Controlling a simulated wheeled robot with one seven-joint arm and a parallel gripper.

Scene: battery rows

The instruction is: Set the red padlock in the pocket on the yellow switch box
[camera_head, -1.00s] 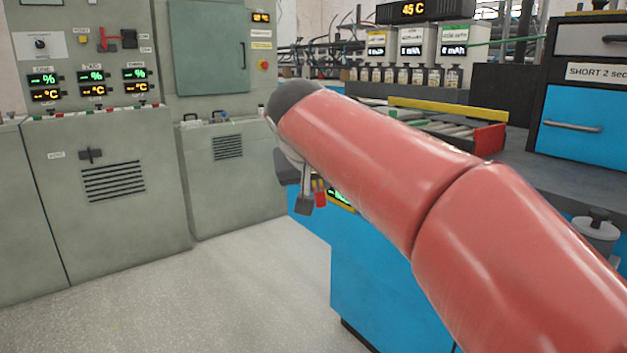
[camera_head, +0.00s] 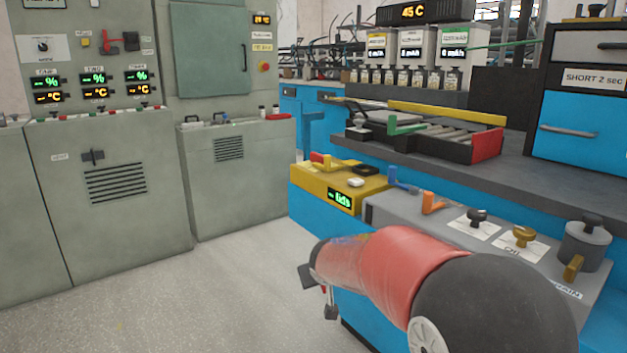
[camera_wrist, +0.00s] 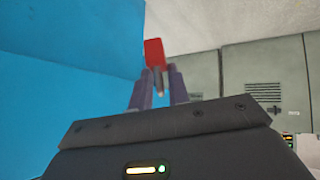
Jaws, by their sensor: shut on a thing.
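The red padlock (camera_wrist: 154,52) is held between the two fingers of my gripper (camera_wrist: 158,88) in the wrist view, with its red body sticking out beyond the fingertips. In the head view my gripper (camera_head: 319,294) hangs low in front of the blue bench, and only a sliver of red shows between the fingers. The yellow switch box (camera_head: 312,184) sits on the bench, above and behind my gripper and apart from it. It has a green-lit display, a yellow lever with a red part, a dark piece and a white knob on top. I cannot make out its pocket clearly.
A grey panel (camera_head: 400,213) with blue and orange levers and several knobs adjoins the box on the right. The blue bench front (camera_wrist: 65,75) is close on the left in the wrist view. Grey cabinets (camera_head: 105,190) stand at left; the floor (camera_head: 190,300) before them is clear.

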